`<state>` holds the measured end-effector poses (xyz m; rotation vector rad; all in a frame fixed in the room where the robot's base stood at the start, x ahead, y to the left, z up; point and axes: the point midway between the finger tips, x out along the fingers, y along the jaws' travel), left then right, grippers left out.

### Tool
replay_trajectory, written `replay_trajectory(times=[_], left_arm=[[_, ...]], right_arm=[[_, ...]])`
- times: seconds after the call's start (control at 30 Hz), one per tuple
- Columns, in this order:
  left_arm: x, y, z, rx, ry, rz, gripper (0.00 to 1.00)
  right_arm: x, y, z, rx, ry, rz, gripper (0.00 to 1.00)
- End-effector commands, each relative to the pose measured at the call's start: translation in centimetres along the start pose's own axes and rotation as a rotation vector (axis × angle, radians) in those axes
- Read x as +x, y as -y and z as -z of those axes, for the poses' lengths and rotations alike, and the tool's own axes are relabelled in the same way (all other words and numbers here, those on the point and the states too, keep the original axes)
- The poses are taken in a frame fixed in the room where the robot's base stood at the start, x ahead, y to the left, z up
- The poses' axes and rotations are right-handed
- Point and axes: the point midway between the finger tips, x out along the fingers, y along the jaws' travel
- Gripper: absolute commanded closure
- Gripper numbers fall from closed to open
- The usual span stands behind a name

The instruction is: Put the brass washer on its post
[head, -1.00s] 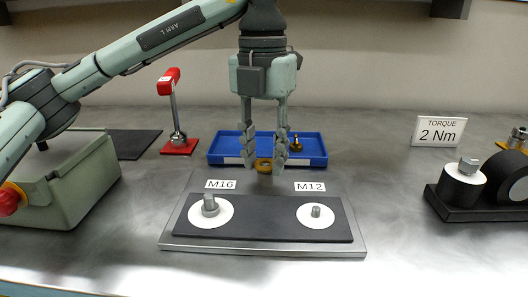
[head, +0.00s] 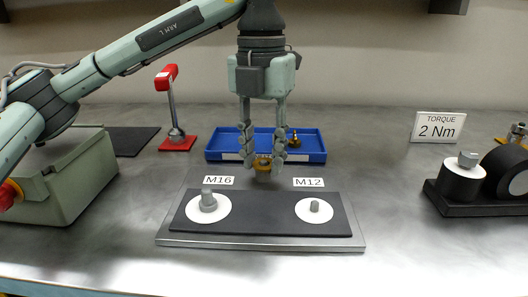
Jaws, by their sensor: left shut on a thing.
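The brass washer (head: 263,164) is held between the fingertips of my left gripper (head: 262,160), which is shut on it. The gripper points down and holds the washer near the front edge of the blue tray, behind the dark post plate (head: 258,224). Two grey posts stand on white discs on the plate. The post by the M16 label (head: 208,200) is at the left and is thicker. The post by the M12 label (head: 314,206) is at the right and is thinner. Both posts look bare. My right gripper is not in view.
The blue tray (head: 313,157) holds another brass part (head: 294,140). A red-handled lever (head: 172,105) stands behind left. A green-grey box (head: 75,180) is at the left, a black fixture (head: 465,205) at the right, and a torque sign (head: 437,127) behind.

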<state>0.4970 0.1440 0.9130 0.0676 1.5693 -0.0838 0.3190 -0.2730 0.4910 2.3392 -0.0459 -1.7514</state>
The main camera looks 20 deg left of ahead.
Motion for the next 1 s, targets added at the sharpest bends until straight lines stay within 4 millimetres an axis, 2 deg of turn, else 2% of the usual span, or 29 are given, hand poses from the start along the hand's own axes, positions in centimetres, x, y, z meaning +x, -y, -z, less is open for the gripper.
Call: replay_trajectory(times=[0.47, 0.5, 0.67, 1.0], left_arm=[[0.35, -0.23, 0.00, -0.004, -0.003, 0.001, 0.89], [0.36, -0.24, 0.00, -0.004, -0.003, 0.001, 0.66], [0.36, -0.25, 0.00, -0.004, -0.003, 0.001, 0.46], [0.04, -0.26, 0.00, -0.005, -0.003, 0.001, 0.45]], right_arm=[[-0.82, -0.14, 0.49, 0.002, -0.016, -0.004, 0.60], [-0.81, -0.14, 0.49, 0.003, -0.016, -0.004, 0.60], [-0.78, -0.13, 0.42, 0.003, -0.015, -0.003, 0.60], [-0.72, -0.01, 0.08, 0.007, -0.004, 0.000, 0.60]])
